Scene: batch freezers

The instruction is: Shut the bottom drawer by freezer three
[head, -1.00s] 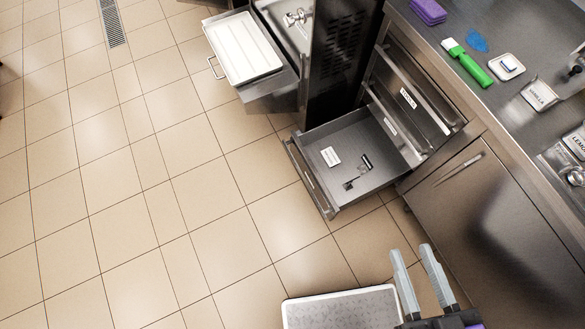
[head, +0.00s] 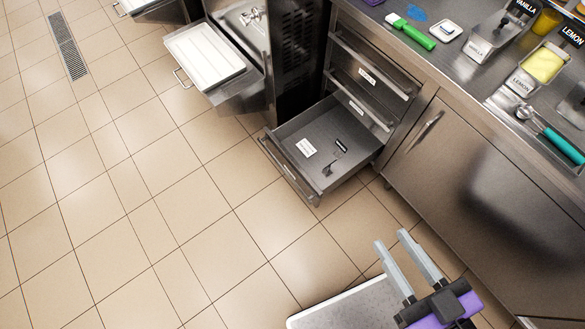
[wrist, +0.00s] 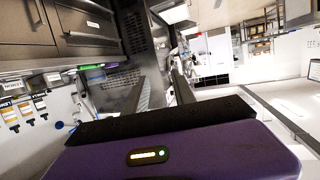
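The bottom drawer (head: 350,172) is pulled far out of the steel counter, beside the freezer (head: 297,50). Its front panel (head: 288,171) faces left over the tiles. A white label card and a small dark metal part lie inside it. The two drawers above it (head: 362,107) look shut. My gripper (head: 392,243) is in the lower right of the head view, in front of the drawer and apart from it. Its two grey fingers are spread with nothing between them. In the wrist view the fingers (wrist: 158,92) also show apart and empty.
A freezer tray with a white lid (head: 206,55) juts out left of the drawer. The counter door (head: 480,190) is closed. The countertop holds a green-handled spatula (head: 412,34) and a lemon tub (head: 543,66). The tiled floor on the left is clear.

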